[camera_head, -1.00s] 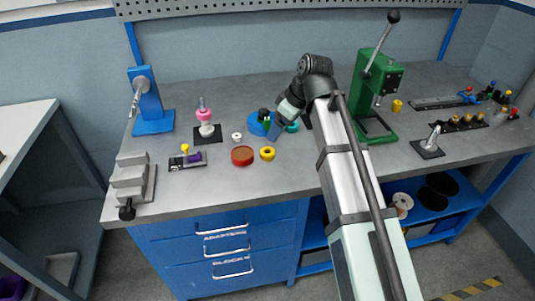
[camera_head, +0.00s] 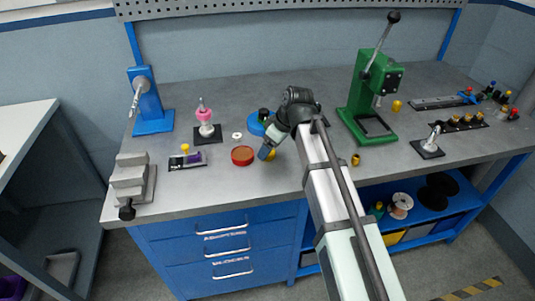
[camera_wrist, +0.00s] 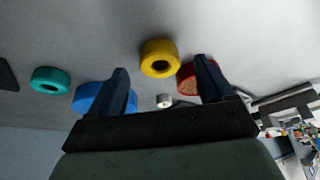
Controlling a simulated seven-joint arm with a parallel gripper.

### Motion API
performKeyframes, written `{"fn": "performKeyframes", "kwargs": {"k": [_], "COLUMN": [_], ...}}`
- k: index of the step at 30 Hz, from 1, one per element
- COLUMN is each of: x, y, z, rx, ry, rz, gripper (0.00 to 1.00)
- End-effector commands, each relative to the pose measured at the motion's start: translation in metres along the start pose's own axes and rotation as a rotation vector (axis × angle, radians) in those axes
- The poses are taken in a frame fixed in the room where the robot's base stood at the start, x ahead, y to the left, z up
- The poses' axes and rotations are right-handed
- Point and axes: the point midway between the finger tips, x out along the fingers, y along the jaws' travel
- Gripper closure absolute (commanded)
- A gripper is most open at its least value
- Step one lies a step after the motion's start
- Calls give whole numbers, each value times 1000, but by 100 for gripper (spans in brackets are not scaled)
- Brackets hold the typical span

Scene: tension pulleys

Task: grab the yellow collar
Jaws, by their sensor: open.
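The yellow collar (camera_wrist: 158,58) is a thick ring lying on the grey bench, near the top middle of the wrist view. In the head view only part of the yellow collar (camera_head: 272,155) shows beside my gripper (camera_head: 263,152), which hides the rest. In the wrist view my gripper (camera_wrist: 162,72) is open, with one dark finger on each side of the collar in the picture. The collar appears ahead of the fingertips and nothing is held. I cannot tell the exact gap between fingertips and collar.
A red round dish (camera_head: 242,156) lies just left of the collar. A blue disc (camera_head: 257,124) is behind it, and a small white ring (camera_head: 237,135) is nearby. A teal ring (camera_wrist: 50,80) shows in the wrist view. A green press (camera_head: 372,100) stands to the right.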

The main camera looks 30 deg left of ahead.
Motion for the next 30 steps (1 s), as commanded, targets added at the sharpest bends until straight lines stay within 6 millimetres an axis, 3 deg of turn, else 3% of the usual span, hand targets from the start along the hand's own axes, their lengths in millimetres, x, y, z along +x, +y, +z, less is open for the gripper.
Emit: {"fn": "performKeyframes", "kwargs": {"k": [5,12,30], "x": [18,20,20], "y": [0,0,0], "z": [0,0,0], "rx": [0,1,1], "ry": [-1,0,0], "rz": [0,1,0], "gripper": [19,19,75]}}
